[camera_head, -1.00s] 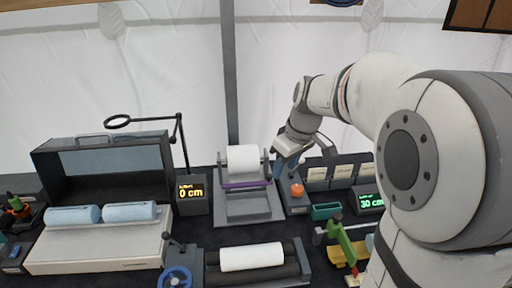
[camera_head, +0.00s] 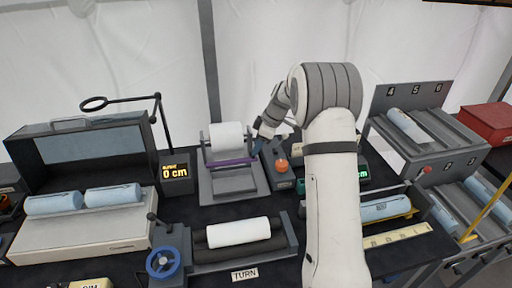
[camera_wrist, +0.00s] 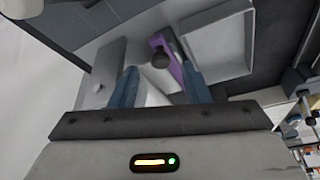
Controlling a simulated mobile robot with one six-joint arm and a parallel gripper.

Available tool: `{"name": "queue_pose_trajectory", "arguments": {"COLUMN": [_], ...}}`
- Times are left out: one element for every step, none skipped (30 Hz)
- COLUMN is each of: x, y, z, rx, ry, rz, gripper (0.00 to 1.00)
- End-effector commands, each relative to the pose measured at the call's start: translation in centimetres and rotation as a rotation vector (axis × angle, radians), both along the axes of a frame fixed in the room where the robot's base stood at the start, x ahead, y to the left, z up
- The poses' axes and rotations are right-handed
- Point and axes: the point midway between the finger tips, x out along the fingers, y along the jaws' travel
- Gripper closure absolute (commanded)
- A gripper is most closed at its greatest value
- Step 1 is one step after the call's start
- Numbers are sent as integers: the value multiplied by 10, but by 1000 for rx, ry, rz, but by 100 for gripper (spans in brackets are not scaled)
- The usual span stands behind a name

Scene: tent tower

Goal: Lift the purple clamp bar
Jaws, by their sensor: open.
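The purple clamp bar (camera_head: 232,162) lies across the front of the grey roll stand (camera_head: 234,185), below a white paper roll (camera_head: 227,137). My gripper (camera_head: 258,146) is just right of the bar's right end in the head view, partly hidden behind my arm. In the wrist view, the purple bar (camera_wrist: 175,66) and a dark round knob (camera_wrist: 160,58) show beyond my open blue fingers (camera_wrist: 162,82), nearer the right finger. The bar appears seated in the stand. I cannot tell whether a finger touches it.
An orange knob (camera_head: 282,165) on a grey box stands right of the stand. A "0 cm" display (camera_head: 175,173) stands to its left. A white roll (camera_head: 238,232) lies on rollers in front. A magnifier arm (camera_head: 128,101) rises at the left.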

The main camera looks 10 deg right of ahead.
Motion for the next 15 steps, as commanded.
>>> {"name": "queue_pose_trajectory", "arguments": {"x": [1,1,2,2,2,3,3,3,3,3,3,3,3,3,3], "y": [3,4,6,6,7,8,8,8,8,8,8,8,8,8,8], "z": [-6,-9,-13,-15,-18,-20,-21,-22,-22,-23,-23,-23,-23,-23,-23], "rx": [1,1,1,1,1,1,0,0,0,0,0,0,0,0,0], "ry": [3,2,2,2,2,2,1,0,0,0,0,-1,-1,0,0], "rz": [2,1,1,0,0,0,-1,-1,-1,-1,-1,-1,-1,-1,-1], "gripper": [57,57,57,57,57,57,57,57,57,57,57,57,57,57,57]}}
